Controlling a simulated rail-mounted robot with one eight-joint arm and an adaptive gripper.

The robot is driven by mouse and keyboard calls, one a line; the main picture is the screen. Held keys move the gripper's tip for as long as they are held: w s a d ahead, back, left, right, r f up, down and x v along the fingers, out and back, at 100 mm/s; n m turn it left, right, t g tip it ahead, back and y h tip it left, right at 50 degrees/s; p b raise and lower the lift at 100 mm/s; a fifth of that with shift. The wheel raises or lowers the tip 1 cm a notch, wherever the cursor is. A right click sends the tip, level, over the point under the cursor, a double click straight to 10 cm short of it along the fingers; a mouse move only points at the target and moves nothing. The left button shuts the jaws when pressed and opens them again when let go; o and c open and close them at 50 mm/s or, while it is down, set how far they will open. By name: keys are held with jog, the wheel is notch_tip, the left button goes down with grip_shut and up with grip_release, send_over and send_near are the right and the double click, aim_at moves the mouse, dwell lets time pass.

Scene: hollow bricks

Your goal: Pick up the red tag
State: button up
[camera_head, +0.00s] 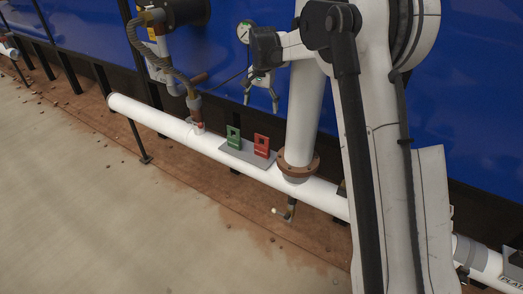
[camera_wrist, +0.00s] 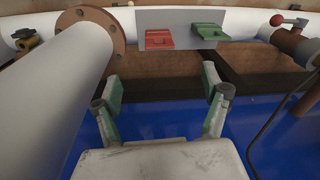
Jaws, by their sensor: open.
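The red tag (camera_head: 262,145) stands upright on a small grey plate (camera_head: 243,154) on the white pipe, to the right of the green tag (camera_head: 233,137). In the wrist view the red tag (camera_wrist: 160,39) is left of the green tag (camera_wrist: 208,31). My gripper (camera_wrist: 164,92) is open and empty, its two fingers spread and pointing toward the plate. It is apart from both tags. In the head view my gripper (camera_head: 261,92) hangs above the pipe, in front of the blue wall.
The white pipe (camera_head: 155,117) runs low along the blue wall (camera_head: 455,90). A thick vertical pipe with a brown flange (camera_head: 298,166) rises close to the red tag. A red-knobbed valve (camera_wrist: 277,20) is beyond the green tag. The floor (camera_head: 70,200) in front is open.

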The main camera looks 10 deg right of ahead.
jog(key=m+g+b, duration=0.1)
jog(key=m, duration=0.1)
send_over(262, 145)
notch_tip(262, 145, down, 9)
notch_tip(262, 145, down, 8)
jog(key=shift+d+f+b, duration=0.1)
jog(key=shift+f+b, duration=0.1)
jog(key=shift+b, duration=0.8)
jog(key=shift+s+f+b, duration=0.1)
jog(key=shift+f+b, duration=0.9)
jog(key=shift+f, duration=1.65)
jog(key=shift+r, duration=0.1)
jog(key=c, duration=1.2)
jog(key=shift+c, duration=0.5)
